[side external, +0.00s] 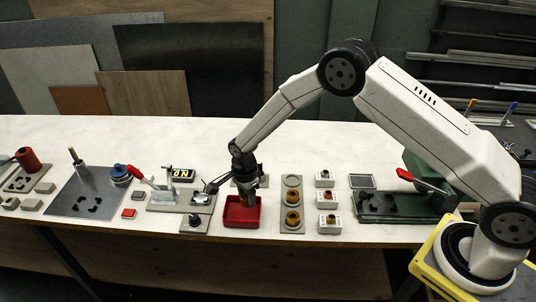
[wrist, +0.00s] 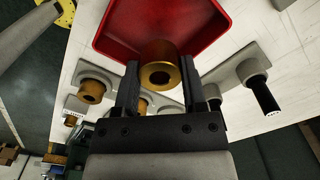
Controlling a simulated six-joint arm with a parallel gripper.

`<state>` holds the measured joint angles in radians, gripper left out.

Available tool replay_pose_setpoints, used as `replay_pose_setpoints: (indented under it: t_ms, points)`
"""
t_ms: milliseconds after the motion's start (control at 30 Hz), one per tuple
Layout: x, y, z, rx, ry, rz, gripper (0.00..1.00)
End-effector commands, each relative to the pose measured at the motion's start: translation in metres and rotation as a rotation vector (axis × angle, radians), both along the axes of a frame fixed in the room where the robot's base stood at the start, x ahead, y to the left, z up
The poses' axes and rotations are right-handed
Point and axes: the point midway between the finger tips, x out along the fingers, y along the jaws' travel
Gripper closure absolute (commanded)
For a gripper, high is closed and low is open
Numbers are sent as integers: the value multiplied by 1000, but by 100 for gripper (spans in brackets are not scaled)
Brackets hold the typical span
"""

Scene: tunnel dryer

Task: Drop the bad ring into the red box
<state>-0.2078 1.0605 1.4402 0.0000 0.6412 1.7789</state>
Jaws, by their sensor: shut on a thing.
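My gripper (wrist: 160,78) is shut on a brass-coloured ring (wrist: 165,55), which sits between the two black fingers in the wrist view. The ring's round bore faces the camera. The red box (wrist: 105,35) lies beyond the ring in that view, and the ring overlaps its near wall. In the side external view my gripper (side external: 247,186) points down over the red box (side external: 242,222), with the ring low at its fingertips, at or just above the box opening. The exact height over the box floor is unclear. The visible part of the box floor looks empty.
Right of the box, a grey plate (side external: 291,182) carries two brass rings (side external: 292,218), and small white blocks (side external: 330,226) stand beyond it. Left of the box is a grey fixture with a toggle clamp (side external: 168,185). A green fixture (side external: 385,206) stands farther right.

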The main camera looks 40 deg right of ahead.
Motion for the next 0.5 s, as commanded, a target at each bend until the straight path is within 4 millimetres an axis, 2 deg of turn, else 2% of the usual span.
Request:
replay_pose_setpoints:
  t_ms: [200, 500]
  points:
    - [0, 0, -9, 0, -2, 0, 100]
    - [0, 0, -10, 0, -2, 0, 100]
